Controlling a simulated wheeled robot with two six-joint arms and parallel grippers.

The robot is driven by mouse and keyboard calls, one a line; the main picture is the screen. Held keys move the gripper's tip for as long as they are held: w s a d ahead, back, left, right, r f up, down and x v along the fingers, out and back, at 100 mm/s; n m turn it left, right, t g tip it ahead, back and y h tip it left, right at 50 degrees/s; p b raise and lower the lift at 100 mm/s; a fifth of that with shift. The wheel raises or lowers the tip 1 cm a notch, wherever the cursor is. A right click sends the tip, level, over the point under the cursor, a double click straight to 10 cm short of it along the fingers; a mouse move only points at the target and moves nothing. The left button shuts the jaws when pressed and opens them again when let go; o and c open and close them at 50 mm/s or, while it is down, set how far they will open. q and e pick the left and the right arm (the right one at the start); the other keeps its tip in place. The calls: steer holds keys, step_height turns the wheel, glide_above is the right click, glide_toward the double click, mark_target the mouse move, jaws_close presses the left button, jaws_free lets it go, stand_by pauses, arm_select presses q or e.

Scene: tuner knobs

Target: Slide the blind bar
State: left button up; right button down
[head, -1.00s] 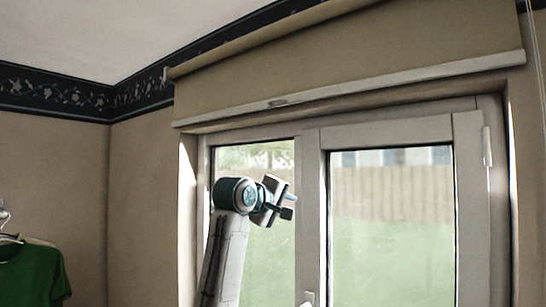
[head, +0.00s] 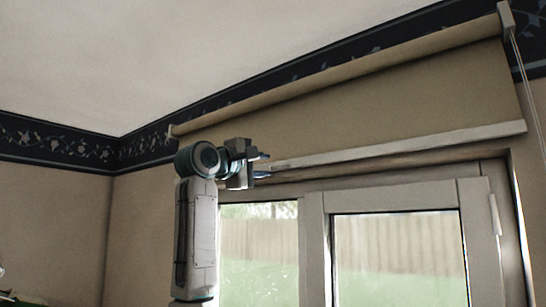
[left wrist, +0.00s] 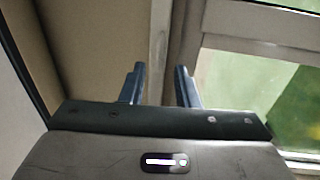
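The blind bar (head: 400,146) is a long pale bar along the bottom edge of the tan roller blind (head: 400,95), above the window in the head view. My left gripper (head: 262,167) is raised at the bar's left part and hides its left end. In the left wrist view the two dark fingers of my left gripper (left wrist: 161,85) stand apart with nothing clamped between them. A pale strip (left wrist: 160,45), which looks like the bar, runs beyond the gap between the fingertips. I cannot tell whether a finger touches it. My right gripper is not in view.
The window frame (head: 313,240) and its glass lie below the bar. The blind's cord (head: 527,80) hangs at the far right. A dark patterned border (head: 60,142) runs along the wall under the ceiling. The wall at left is clear.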

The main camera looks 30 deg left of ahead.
mark_target(275, 166)
arm_select(q)
steer(key=shift+w+d+r+p, duration=0.15)
steer(key=shift+w+p, duration=0.45)
steer(key=shift+w, duration=0.55)
steer(key=shift+w+r+p, duration=0.15)
steer(key=shift+w+p, duration=0.4)
steer(key=shift+w, duration=0.6)
jaws_close()
